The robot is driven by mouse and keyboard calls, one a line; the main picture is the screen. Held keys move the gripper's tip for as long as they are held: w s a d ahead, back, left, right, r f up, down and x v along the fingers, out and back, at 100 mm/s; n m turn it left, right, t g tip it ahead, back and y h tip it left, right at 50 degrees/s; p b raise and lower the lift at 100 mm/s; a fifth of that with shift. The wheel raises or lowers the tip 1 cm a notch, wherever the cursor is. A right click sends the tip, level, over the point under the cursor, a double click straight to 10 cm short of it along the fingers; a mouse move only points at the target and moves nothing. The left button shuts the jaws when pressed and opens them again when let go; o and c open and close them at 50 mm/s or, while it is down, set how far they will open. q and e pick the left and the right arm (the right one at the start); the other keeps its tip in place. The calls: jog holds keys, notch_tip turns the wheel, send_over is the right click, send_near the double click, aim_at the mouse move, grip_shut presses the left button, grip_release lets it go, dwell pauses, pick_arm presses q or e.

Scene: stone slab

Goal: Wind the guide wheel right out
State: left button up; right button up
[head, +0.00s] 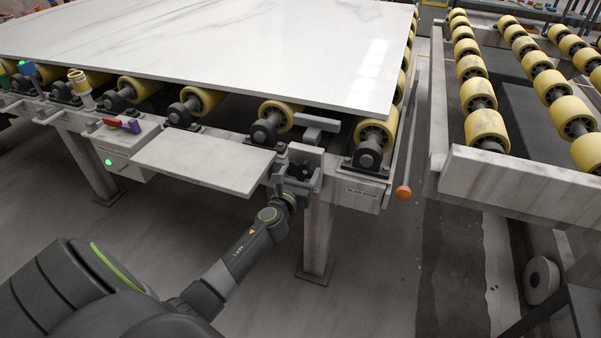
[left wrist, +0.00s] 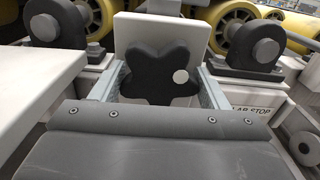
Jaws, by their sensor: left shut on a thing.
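The guide wheel is a black, lobed hand knob (left wrist: 160,75) with a pale round spot near its right edge, set in front of a light upright block (left wrist: 165,35) in the left wrist view. My left gripper (left wrist: 160,88) is shut on the wheel, one finger at each side. In the head view my left gripper (head: 298,183) reaches up to the bracket at the table's front edge, under a grey bar (head: 312,121). There the wheel is mostly hidden by the gripper. My right gripper is not in view.
A white stone slab (head: 230,45) lies on yellow rollers (head: 140,88). A pale shelf (head: 200,160) projects left of the gripper. A "SLAB STOP" label (head: 362,192) and an orange-knobbed lever (head: 403,192) are to the right. A control box (head: 125,138) stands at the left.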

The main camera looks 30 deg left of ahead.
pick_arm(q)
jog(key=shift+n, duration=0.7)
jog(key=n, duration=0.3)
jog(key=shift+d+b, duration=0.15)
jog(key=shift+b, duration=0.2)
jog(key=n, duration=0.4)
jog(key=shift+b, duration=0.3)
jog(key=n, duration=0.2)
jog(key=shift+r+n+b, duration=0.1)
jog(key=shift+n+b, duration=0.2)
jog(key=shift+n, duration=0.8)
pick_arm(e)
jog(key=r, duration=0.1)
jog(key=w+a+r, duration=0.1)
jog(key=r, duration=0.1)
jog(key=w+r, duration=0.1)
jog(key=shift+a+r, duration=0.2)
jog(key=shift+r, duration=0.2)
pick_arm(q)
jog(key=shift+d, duration=0.1)
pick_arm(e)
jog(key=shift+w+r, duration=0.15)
